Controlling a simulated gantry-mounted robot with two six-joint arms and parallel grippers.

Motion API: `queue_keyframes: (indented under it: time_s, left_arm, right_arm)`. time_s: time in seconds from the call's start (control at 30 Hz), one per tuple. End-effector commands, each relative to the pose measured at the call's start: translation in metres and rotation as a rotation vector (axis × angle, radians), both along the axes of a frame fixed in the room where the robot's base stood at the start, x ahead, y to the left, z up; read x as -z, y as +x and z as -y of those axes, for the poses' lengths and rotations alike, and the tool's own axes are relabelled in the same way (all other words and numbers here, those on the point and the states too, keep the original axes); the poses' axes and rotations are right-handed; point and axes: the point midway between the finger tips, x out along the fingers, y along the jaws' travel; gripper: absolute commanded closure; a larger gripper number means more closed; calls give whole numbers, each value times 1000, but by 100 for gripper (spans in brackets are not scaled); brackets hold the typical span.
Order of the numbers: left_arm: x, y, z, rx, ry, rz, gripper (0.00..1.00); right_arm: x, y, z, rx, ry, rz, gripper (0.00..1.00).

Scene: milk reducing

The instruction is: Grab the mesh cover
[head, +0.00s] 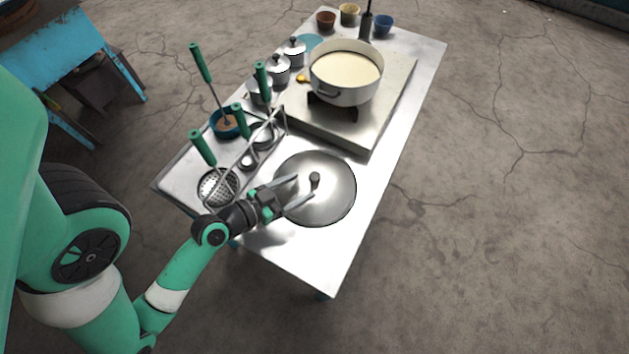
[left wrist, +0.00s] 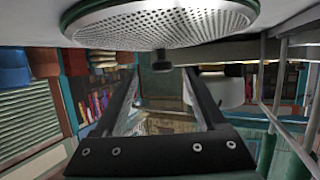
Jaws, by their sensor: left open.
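The mesh cover (head: 333,205) is a round silver disc with a small dark knob (head: 315,178) at its middle, lying on the metal table in the head view. In the left wrist view, which looks upside down, the perforated mesh cover (left wrist: 170,25) fills the top, with its knob (left wrist: 161,62) pointing down. My left gripper (head: 305,187) is open and empty, low over the cover. Its fingers lie on either side of the line to the knob, which shows at or just beyond the fingertips (left wrist: 161,72). I cannot tell whether they touch the cover. My right gripper is out of view.
A white pot (head: 346,85) of milk stands on a raised burner block (head: 372,128) behind the cover. A rack with green-handled ladles and a strainer (head: 217,187) is left of the gripper. Lidded canisters (head: 277,70) and small bowls (head: 384,25) stand farther back.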

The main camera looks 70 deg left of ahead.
Motion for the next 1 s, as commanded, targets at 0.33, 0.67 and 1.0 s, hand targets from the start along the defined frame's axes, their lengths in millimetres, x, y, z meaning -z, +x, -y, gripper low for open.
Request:
queue_keyframes:
  time_s: [0.33,0.67,1.0]
  left_arm:
    - [6,22,-9,2,4,3,27]
    - [17,56,-25,-1,1,1,27]
    - [17,55,-24,-1,-1,0,61]
  right_arm:
    - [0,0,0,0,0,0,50]
    - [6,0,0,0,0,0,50]
    - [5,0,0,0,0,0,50]
